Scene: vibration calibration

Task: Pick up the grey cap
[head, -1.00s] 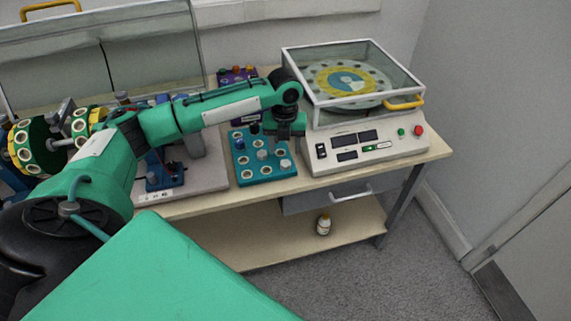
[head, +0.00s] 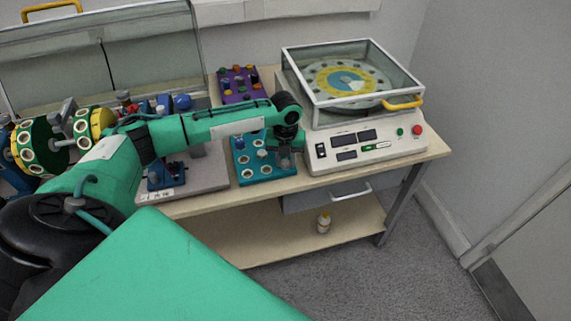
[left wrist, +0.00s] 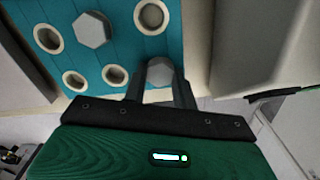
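The teal rack (head: 241,172) with rows of light-rimmed holes stands on the bench and also shows in the left wrist view (left wrist: 122,45). One grey hexagonal cap (left wrist: 92,29) sits in the rack, clear of my gripper. A second grey cap (left wrist: 160,71) shows between the two fingers of my left gripper (left wrist: 161,80), near the rack's edge. The fingers stand apart on either side of it; I cannot make out firm contact. In the head view my left gripper (head: 287,152) points down over the rack's right side and hides that cap. My right gripper is not in view.
A machine with a glass cover (head: 352,85) and yellow handle stands close to the right of the rack. A purple tray (head: 240,86) with coloured knobs is behind. A grey fixture base (head: 205,177) stands on the left. A small bottle (head: 323,222) is on the lower shelf.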

